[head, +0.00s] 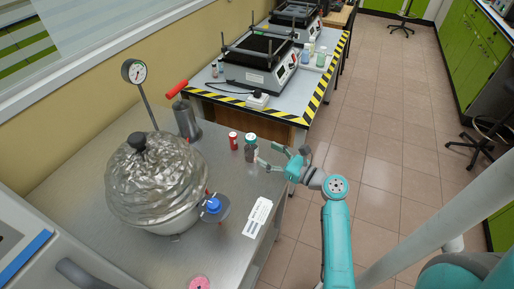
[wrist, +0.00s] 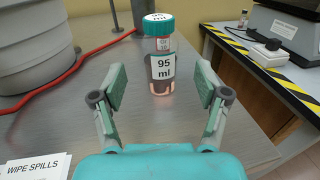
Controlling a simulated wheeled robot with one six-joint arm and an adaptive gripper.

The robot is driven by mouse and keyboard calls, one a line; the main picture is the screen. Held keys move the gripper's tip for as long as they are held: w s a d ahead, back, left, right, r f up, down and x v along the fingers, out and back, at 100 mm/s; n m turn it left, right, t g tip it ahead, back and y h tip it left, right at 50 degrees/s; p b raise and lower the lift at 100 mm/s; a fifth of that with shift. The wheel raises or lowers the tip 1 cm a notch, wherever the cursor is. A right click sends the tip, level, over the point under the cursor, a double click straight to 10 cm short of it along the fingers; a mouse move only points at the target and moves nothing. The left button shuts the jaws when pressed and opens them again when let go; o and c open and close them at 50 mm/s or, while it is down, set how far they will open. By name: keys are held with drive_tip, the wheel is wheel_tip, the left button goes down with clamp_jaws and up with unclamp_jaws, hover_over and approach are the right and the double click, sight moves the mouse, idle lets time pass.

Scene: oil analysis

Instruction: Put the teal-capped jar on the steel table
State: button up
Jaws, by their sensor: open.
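The teal-capped jar (head: 251,148) stands upright on the steel table (head: 90,160), near its right edge. In the wrist view the jar (wrist: 160,62) is clear glass with a teal cap, a "95 ml" label and a little pinkish liquid. My gripper (head: 270,163) is at the jar's right in the head view. In the wrist view my gripper (wrist: 160,88) is open, with one finger at each side of the jar's line. The jar stands just beyond the fingertips, apart from both fingers. The steel table (wrist: 140,135) shows below it.
A red-capped container (head: 233,140) stands just left of the jar. A foil-wrapped dome vessel (head: 155,185) fills the table's middle. A "wipe spills" card (head: 258,217) lies at the front right edge. A second table (head: 300,105) with striped edging holds several jars and shaker machines.

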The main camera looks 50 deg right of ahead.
drive_tip(key=shift+s+d, duration=0.2)
drive_tip(key=shift+s, duration=1)
drive_tip(key=shift+s+d, duration=0.15)
drive_tip(key=shift+s, duration=1)
